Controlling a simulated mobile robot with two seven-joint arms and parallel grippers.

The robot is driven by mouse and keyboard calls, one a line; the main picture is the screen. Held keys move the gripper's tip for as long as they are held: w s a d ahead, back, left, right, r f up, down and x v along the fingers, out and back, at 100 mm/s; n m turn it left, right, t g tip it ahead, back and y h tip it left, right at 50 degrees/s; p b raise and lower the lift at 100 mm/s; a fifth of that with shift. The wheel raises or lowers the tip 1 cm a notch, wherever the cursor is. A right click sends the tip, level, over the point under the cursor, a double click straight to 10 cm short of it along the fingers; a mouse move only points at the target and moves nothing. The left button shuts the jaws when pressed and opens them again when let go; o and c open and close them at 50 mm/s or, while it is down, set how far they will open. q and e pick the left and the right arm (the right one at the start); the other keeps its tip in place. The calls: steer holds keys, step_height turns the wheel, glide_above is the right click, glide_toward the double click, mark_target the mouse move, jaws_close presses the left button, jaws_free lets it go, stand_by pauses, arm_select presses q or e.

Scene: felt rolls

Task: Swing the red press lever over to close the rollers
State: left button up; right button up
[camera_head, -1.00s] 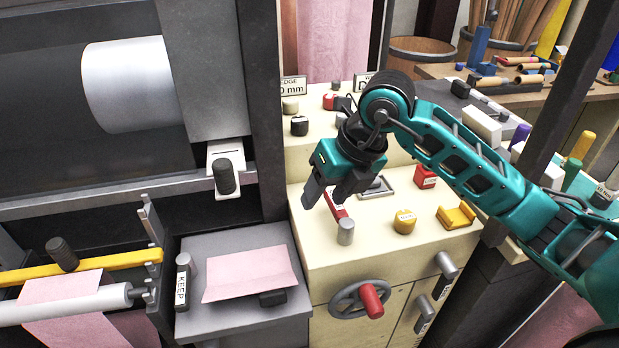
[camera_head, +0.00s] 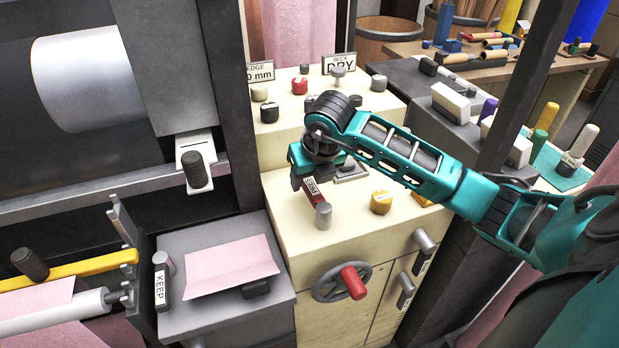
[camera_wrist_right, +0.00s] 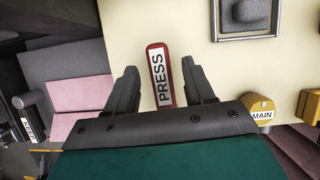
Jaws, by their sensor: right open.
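The red press lever (camera_head: 318,194) lies on the cream console, with a grey knob at its near end in the head view. In the right wrist view the lever (camera_wrist_right: 160,76), with its white PRESS label, lies between the two jaws. My right gripper (camera_wrist_right: 160,88) is open, with one dark finger on each side of the lever and visible gaps on both sides. In the head view this gripper (camera_head: 300,180) is over the lever's far end and its fingers are partly hidden by the wrist. My left gripper is not in view.
A yellow MAIN knob (camera_head: 381,202) stands right of the lever. A handwheel with a red handle (camera_head: 353,282) is on the console front. A grey tray (camera_head: 212,317) with pink felt is at left. A large white roller (camera_head: 93,80) is behind, upper left.

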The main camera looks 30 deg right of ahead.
steer(key=shift+w+f, duration=0.15)
steer(key=shift+f, duration=0.25)
steer(key=shift+c, duration=0.2)
jaws_close()
